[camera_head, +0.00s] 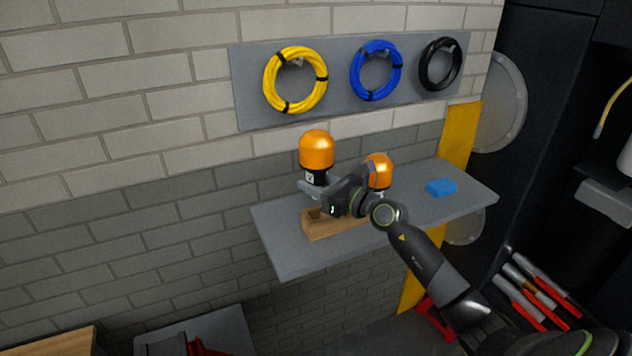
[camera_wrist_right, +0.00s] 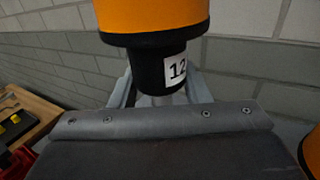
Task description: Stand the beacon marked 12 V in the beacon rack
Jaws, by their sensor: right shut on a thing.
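An orange-domed beacon (camera_head: 316,150) with a black base and a white label is held upright above the left part of the wooden beacon rack (camera_head: 318,228). In the right wrist view the label on this beacon (camera_wrist_right: 150,20) reads 12; the rest of the label is turned out of sight. My arm covers much of the rack. My left gripper is not in view.
The rack sits on a grey wall shelf (camera_head: 285,252). A blue block (camera_head: 441,187) lies at the shelf's right. Yellow (camera_head: 271,82), blue (camera_head: 356,80) and black (camera_head: 425,66) cable coils hang on the panel above. The shelf's left end is clear.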

